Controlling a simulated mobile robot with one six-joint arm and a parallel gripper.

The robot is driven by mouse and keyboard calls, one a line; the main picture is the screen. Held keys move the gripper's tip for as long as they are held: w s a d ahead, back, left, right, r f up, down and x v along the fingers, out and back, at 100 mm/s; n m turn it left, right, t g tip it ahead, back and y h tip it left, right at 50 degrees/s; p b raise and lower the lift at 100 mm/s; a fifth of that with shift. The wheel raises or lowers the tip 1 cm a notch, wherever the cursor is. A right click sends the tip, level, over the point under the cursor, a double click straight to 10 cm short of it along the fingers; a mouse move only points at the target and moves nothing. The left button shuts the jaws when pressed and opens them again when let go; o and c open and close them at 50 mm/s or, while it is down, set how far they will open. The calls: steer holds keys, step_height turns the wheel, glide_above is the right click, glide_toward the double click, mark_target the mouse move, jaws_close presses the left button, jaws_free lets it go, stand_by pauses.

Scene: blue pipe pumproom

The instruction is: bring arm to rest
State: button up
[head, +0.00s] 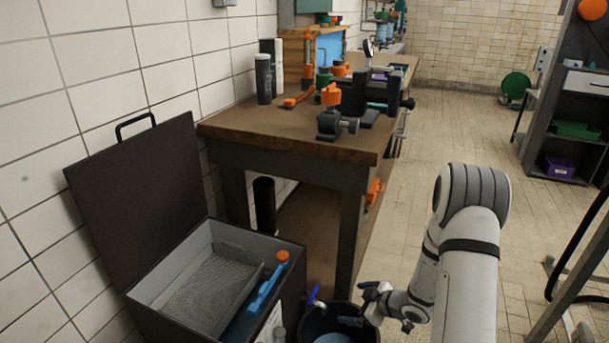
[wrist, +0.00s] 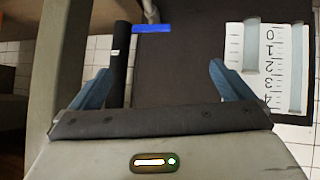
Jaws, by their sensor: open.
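My arm reaches down from the right in the head view. My gripper (head: 352,304) is low, over the rim of a dark round bucket (head: 310,326) on the floor. In the wrist view my gripper (wrist: 163,80) shows two blue fingers spread wide apart, with nothing held between them. A black tube (wrist: 120,65) lies beside the left finger. A bright blue piece (wrist: 152,28) shows beyond the fingers. A white plate with a number scale (wrist: 262,75) is beyond the right finger.
An open dark chest (head: 290,262) with a grey tray (head: 212,290) and a blue tool with an orange end (head: 268,284) stands left of my gripper. A cluttered wooden workbench (head: 270,128) is behind it. Tiled floor (head: 440,130) is clear beyond my arm. Shelving (head: 570,100) stands right.

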steer(key=s+d+r+m+h+p, duration=0.1)
steer(key=d+r+m+h+p, duration=0.2)
steer(key=r, duration=0.8)
steer(key=s+d+r+m+h+p, duration=0.1)
steer(key=d+r+h+p, duration=0.3)
steer(key=r, duration=0.7)
steer(key=s+r+m+h+p, duration=0.15)
steer(key=r+p, duration=0.35)
steer(key=r, duration=0.5)
steer(key=s+a+r+m+g+p, duration=0.1)
steer(key=s+a+r+m+p, duration=0.1)
steer(key=s+r, duration=0.5)
steer(key=s+a+r+m+g+p, duration=0.1)
steer(key=s+a+r+m+p, duration=0.1)
steer(key=s+r+p, duration=0.3)
steer(key=s+a+r+m+g+p, duration=0.2)
steer(key=s+r+p, duration=0.2)
steer(key=s+r, duration=0.5)
steer(key=shift+s+a+r+m+y, duration=0.15)
steer(key=shift+s+a+m+y, duration=0.15)
steer(key=shift+s+m+y, duration=0.1)
